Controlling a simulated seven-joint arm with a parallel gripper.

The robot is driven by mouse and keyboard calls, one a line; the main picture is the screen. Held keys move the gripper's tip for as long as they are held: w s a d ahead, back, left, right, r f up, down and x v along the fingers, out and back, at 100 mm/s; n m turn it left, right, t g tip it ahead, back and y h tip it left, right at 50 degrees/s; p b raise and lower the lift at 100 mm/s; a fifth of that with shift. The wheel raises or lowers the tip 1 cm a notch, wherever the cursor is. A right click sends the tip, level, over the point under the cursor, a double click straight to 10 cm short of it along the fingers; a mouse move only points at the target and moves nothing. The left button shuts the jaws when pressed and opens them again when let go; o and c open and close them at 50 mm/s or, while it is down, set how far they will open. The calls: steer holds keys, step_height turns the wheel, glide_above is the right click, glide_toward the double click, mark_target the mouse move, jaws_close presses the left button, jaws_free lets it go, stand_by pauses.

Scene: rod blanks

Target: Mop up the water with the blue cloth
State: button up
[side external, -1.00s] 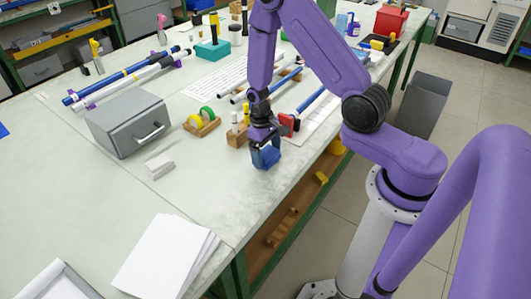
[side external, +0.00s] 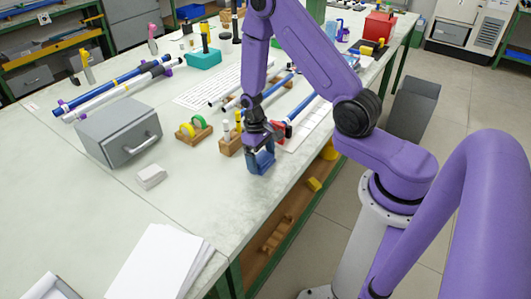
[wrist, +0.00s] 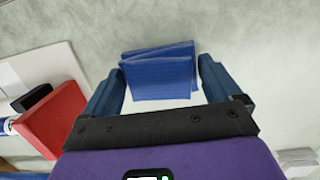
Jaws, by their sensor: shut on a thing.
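The blue cloth (wrist: 158,72) is a folded, layered pad between the two fingers of my gripper (wrist: 160,84) in the wrist view. My gripper is shut on it. In the side external view my gripper (side external: 261,152) points down low over the worktable near its front edge, with the blue cloth (side external: 260,163) at its tips. I cannot tell whether the cloth touches the tabletop. The water is not clearly distinguishable; the pale tabletop (side external: 215,200) around the gripper looks faintly mottled.
A wooden block with pens (side external: 229,143) and a red object (side external: 282,131) stand close behind my gripper. A wooden holder with tape rolls (side external: 194,130), a grey drawer box (side external: 118,130) and a white block (side external: 151,176) are to the left. Paper (side external: 160,262) lies in front. Tabletop between is clear.

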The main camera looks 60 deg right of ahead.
steer(key=a, duration=0.3)
steer(key=shift+a, duration=0.15)
steer(key=shift+d, duration=3.7)
steer(key=shift+a, duration=3.55)
steer(key=shift+r, duration=4)
